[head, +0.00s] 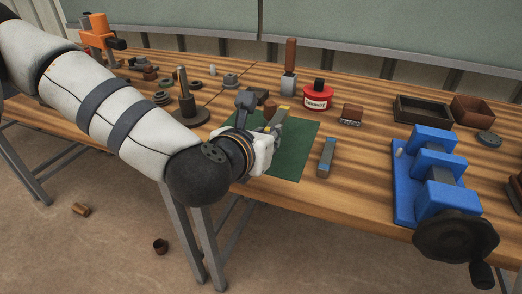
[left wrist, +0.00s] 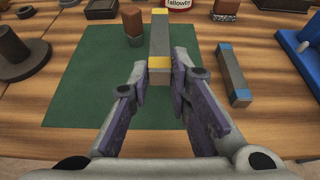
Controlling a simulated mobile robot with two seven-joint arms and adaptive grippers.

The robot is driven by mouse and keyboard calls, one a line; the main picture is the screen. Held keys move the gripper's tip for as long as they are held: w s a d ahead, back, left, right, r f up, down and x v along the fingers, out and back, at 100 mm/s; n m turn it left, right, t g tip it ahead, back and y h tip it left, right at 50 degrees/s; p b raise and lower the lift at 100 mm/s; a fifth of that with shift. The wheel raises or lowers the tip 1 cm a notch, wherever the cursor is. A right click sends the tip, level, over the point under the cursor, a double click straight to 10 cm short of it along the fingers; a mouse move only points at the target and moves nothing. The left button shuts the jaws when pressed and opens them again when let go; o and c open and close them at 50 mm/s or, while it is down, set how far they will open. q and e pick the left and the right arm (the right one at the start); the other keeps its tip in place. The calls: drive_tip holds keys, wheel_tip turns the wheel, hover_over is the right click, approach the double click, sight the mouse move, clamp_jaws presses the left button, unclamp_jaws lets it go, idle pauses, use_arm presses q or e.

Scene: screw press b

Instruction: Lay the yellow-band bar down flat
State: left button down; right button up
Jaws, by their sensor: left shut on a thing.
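The yellow-band bar (left wrist: 160,40) is grey, with a yellow band near its close end in the left wrist view. It also shows in the head view (head: 276,119), over the green mat (head: 294,155). My left gripper (left wrist: 160,74) is shut on the bar's near end, one finger on each side. The bar points away from the gripper; I cannot tell whether it rests on the mat or is slightly tilted. In the head view my left gripper (head: 262,122) partly hides the bar. My right gripper is not in view.
A blue-band bar (head: 326,157) lies right of the mat. A brown-and-grey block (left wrist: 132,26) stands left of the bar. A red tin (head: 318,97) and a wooden-handled tool (head: 289,82) stand behind. A blue screw press (head: 436,180) is at right. The mat's front is clear.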

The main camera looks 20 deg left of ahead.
use_arm(q)
drive_tip(key=shift+w+a+f, duration=0.2)
drive_tip(key=shift+a+f, duration=0.15)
drive_tip(key=shift+f, duration=0.1)
drive_tip(key=f, duration=0.2)
drive_tip(key=a+f+b, duration=0.1)
drive_tip(key=f, duration=0.1)
drive_tip(key=shift+w, duration=0.2)
drive_tip(key=shift+r, duration=0.1)
drive_tip(key=shift+s+f, duration=0.1)
drive_tip(key=shift+f, duration=0.55)
drive_tip(key=c, duration=1.5)
unclamp_jaws()
drive_tip(key=shift+f, duration=0.25)
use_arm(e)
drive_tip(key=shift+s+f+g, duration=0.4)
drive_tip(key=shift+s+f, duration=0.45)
